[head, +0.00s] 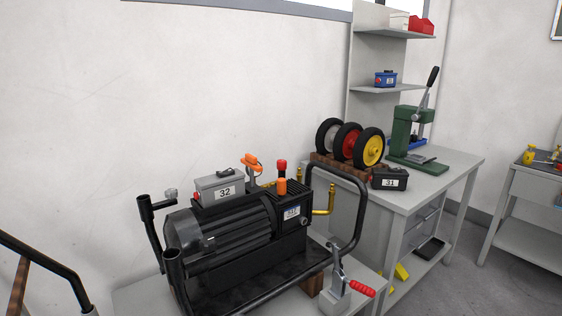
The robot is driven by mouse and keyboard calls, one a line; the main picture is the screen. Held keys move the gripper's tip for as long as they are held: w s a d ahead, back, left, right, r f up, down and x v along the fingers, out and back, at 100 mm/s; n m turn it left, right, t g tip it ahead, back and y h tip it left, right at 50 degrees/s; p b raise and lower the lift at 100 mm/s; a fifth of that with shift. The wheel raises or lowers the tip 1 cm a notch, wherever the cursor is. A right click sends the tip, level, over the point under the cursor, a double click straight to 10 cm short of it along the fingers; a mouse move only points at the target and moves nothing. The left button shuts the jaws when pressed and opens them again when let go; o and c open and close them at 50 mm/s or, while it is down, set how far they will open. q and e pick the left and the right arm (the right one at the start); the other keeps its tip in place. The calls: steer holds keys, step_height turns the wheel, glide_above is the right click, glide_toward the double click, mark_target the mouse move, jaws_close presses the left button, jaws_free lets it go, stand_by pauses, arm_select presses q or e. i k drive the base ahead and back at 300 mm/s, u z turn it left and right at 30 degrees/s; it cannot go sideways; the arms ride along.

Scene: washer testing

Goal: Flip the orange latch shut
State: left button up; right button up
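Neither my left gripper nor my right gripper shows in the head view.
A black tubular frame surrounds the motor unit. A red-handled clamp (345,282) stands at the front right. A workbench (425,187) behind holds wheels, a black box labelled 31 (389,179) and a green press (405,140). Bare wall lies behind.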

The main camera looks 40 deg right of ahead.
mark_target(249, 160)
steer(key=z, duration=0.95)
steer(key=i, duration=0.35)
